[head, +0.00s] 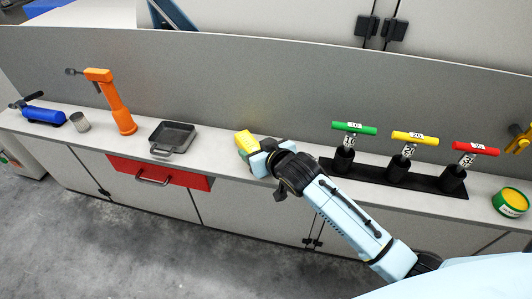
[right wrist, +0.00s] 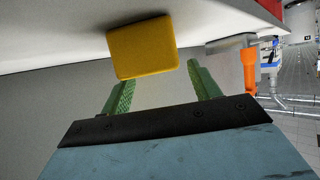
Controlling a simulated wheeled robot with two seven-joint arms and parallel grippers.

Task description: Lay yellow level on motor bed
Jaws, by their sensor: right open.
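A yellow block, which looks like the yellow level (head: 245,141), is on the narrow light counter near its middle, at the tip of my right arm. In the right wrist view the yellow level (right wrist: 142,47) shows as a plain, flat, rounded block. My right gripper (head: 262,157) is over the counter, close to the level. Its green fingers (right wrist: 160,73) are open with empty space between them, and the level appears just beyond the fingertips. My left gripper is not in view. I cannot pick out the motor bed.
The counter (head: 226,145) also holds a grey tray (head: 172,137), an orange tool (head: 118,108), a metal cup (head: 80,122) and a blue tool (head: 43,115) on the left. A black rack (head: 425,182) with green, yellow and red T-handles and a green tin (head: 511,202) stand right.

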